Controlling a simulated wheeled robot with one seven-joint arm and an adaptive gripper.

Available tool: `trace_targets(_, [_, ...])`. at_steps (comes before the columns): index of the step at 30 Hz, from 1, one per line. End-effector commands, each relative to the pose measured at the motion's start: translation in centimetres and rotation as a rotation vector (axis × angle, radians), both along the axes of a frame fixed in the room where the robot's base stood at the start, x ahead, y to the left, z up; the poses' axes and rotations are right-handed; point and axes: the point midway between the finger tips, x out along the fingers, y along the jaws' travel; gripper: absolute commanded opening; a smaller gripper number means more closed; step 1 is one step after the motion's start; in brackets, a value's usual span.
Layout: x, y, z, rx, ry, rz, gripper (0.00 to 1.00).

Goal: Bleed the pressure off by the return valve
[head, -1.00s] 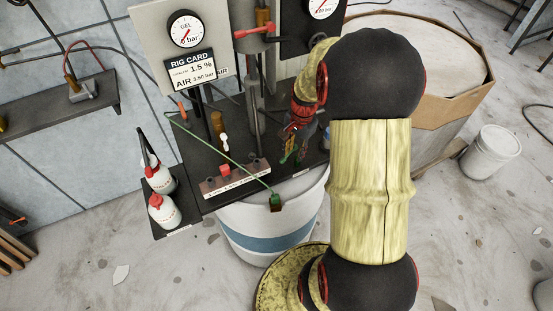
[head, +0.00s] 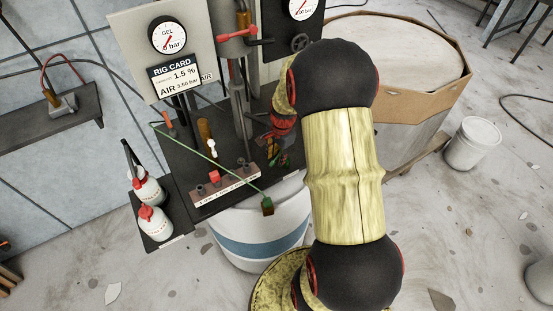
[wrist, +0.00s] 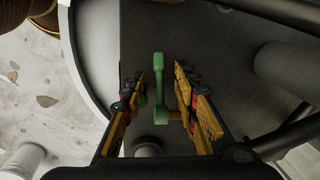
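A green lever handle (wrist: 159,88), which may be the return valve's, stands over the dark deck in the wrist view. My gripper (wrist: 160,76) is open, with one finger on each side of the lever; a gap shows on both sides. In the head view my gripper (head: 276,158) points down at the right part of the deck (head: 180,155), and small green parts show at its fingertips. My arm hides some of that corner. The gel gauge (head: 168,35) is on the upright panel; its needle is too small to read surely.
A red-handled valve (head: 236,35) and pipes stand behind the deck. A control strip (head: 226,186) and a green line's end (head: 267,205) are at the front. Bottles (head: 148,190) stand at left. A large drum (head: 395,60) and white bucket (head: 473,143) are at right.

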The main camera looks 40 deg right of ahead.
Motion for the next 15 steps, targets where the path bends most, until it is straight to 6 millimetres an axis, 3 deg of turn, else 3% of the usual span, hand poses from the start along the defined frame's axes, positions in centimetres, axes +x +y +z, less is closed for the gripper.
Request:
trace_targets(4, [0.12, 0.02, -1.12, 0.001, 0.001, 0.0, 0.3])
trace_targets(13, [0.17, 0.01, -1.26, 0.0, 0.0, 0.001, 0.3])
trace_targets(15, [0.17, 0.01, -1.26, 0.0, 0.0, 0.001, 0.26])
